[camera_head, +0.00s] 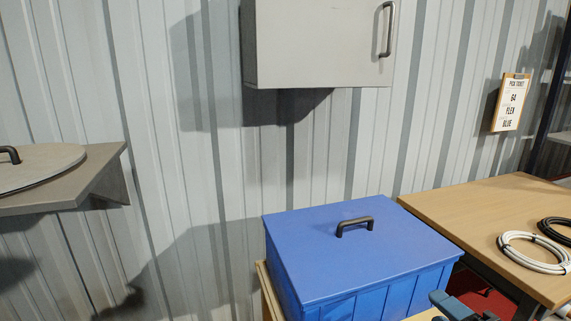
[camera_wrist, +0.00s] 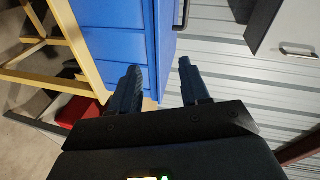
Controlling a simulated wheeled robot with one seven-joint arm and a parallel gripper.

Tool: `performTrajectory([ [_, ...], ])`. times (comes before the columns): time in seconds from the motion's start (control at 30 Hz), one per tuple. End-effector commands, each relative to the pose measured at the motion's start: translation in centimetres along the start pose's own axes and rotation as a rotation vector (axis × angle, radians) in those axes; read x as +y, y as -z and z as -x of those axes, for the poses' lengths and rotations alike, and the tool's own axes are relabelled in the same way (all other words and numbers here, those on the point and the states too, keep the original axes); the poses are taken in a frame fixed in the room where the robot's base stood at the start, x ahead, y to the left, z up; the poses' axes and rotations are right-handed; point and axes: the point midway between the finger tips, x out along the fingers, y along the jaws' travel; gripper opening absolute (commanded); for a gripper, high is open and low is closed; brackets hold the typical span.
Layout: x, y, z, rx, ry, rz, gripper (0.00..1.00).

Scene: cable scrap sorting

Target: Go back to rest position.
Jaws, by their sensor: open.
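My gripper (camera_wrist: 159,68) is open in the wrist view, its two dark fingers apart with nothing between them. Part of it (camera_head: 458,306) shows at the bottom edge of the head view, in front of the blue box's right corner. The blue box (camera_head: 345,262) has its flat lid on, with a dark handle (camera_head: 355,226) on top. The box also shows in the wrist view (camera_wrist: 112,42), beyond the fingers; I cannot tell the exact gap. What is inside the box is hidden.
A wooden table (camera_head: 470,212) at the right bears a white cable coil (camera_head: 533,262) and a black one (camera_head: 556,229). A grey cabinet (camera_head: 315,45) hangs above the box. A shelf (camera_head: 100,170) with a round lid juts out at left. A pick ticket (camera_head: 511,102) hangs on the wall.

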Motion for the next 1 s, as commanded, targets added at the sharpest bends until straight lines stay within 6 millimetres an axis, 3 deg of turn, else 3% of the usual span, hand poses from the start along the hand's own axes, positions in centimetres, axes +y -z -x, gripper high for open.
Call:
performTrajectory([
  [0.27, 4.3, -0.4, 4.5, 0.055, -0.052, 0.214, 0.46],
  [0.6, 10.0, -3.3, 15.4, 0.108, -0.136, 0.665, 0.46],
  [0.8, 11.0, -6.3, 22.4, 0.106, -0.170, 0.914, 0.46],
  [1.0, 10.0, -9.7, 28.8, 0.096, -0.187, 1.130, 0.46],
])
